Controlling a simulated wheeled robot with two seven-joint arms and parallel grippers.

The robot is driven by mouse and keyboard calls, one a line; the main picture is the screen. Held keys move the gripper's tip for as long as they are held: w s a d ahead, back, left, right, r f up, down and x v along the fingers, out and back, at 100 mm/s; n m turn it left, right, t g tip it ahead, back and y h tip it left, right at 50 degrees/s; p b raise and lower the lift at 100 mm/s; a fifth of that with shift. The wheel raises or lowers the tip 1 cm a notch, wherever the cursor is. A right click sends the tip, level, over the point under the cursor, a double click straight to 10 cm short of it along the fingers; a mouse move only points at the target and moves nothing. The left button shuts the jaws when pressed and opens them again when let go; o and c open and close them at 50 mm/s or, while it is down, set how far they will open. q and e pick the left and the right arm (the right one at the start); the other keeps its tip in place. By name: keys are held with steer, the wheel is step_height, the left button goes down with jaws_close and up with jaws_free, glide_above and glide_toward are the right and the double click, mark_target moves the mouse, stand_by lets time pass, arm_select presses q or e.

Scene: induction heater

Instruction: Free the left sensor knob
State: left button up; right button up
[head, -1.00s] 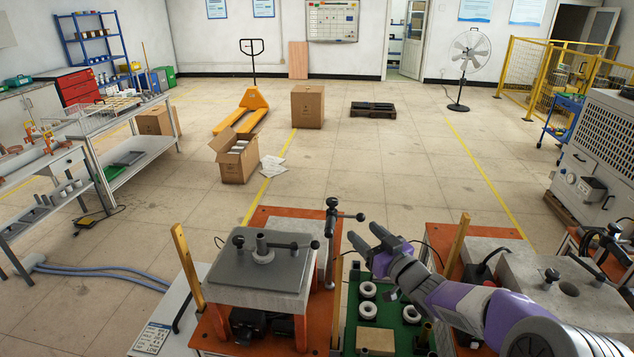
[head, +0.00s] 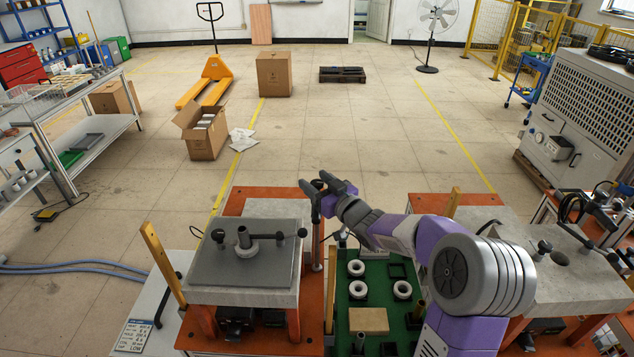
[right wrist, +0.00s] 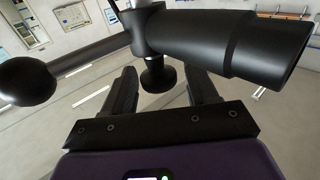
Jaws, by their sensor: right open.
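The left heater station carries a grey plate (head: 243,262) with a short post and black ball-ended bar. Behind its right corner stands an upright sensor post (head: 316,240) with a black clamp head on top, partly hidden by my right gripper (head: 322,186). In the right wrist view, the black clamp head (right wrist: 150,28) has a thick black cylinder (right wrist: 235,45) to the right and a ball-ended lever (right wrist: 28,80) to the left. A small black knob (right wrist: 157,76) shows between the open fingers (right wrist: 162,92); contact cannot be told. My left gripper is out of view.
A green mat (head: 376,276) with white rings and a tan block lies right of the left station. The right station's grey slab (head: 575,275) lies beyond my right arm. A wooden post (head: 162,262) stands at the left station's corner.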

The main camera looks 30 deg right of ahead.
steer(key=c, duration=1)
steer(key=shift+o, duration=0.2)
steer(key=shift+w+d+r+y+p, duration=0.1)
steer(key=shift+r+y+p, duration=0.15)
steer(key=shift+p, duration=0.25)
steer(key=shift+n+y+p, duration=0.55)
steer(key=shift+n+y, duration=0.05)
steer(key=shift+y, duration=0.05)
steer(key=shift+f, duration=0.15)
steer(key=o, duration=1)
steer(key=shift+c, duration=0.2)
steer(key=shift+f, duration=0.1)
